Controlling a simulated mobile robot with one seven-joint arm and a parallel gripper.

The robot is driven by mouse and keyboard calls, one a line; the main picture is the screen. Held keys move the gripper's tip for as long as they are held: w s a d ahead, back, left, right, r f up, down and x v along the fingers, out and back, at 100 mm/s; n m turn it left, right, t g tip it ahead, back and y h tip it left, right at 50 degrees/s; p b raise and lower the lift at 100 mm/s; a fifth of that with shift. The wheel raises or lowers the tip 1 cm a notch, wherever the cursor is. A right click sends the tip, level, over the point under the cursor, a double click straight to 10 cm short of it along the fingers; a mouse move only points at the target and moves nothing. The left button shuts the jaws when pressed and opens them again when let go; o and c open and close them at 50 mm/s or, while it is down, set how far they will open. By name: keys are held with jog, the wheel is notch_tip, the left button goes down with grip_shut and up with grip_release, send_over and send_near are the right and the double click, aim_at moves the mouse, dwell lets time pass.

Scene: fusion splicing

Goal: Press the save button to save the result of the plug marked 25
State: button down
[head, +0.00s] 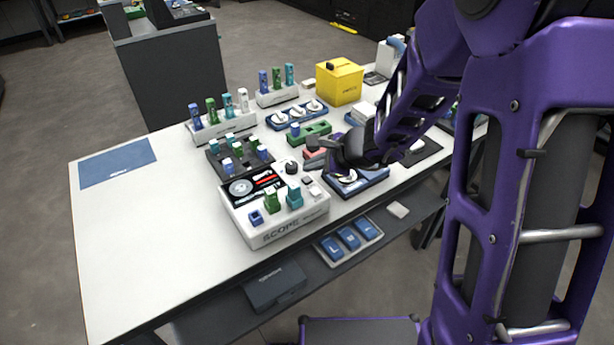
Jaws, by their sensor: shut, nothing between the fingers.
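The white device lettered SCOPE (285,235) stands at the front of the white table. A blue plug (256,218), a green plug (271,201) and a teal plug (294,196) stand on its front part; the numbers on them are too small to read. Its top has a dark panel (240,188), a black knob (291,168) and small buttons (308,182) on the right side. I cannot tell which button is save. My gripper (309,154) is shut and empty, pointing left above the table, just behind and right of the knob. It partly hides the things behind it.
Left of the gripper are a dark plug block (219,171) and a white plug rack (236,124). A blue tray with white reels (273,121) and a yellow box (339,84) stand behind. A blue reel tray (372,188) lies close below the gripper. The table's left end is mostly clear.

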aim_at(311, 181)
notch_tip(311, 181, up, 4)
jog(key=p, duration=0.2)
jog(key=shift+r+p, duration=0.1)
jog(key=shift+p, duration=0.2)
jog(key=shift+a, duration=0.1)
dwell(0.4)
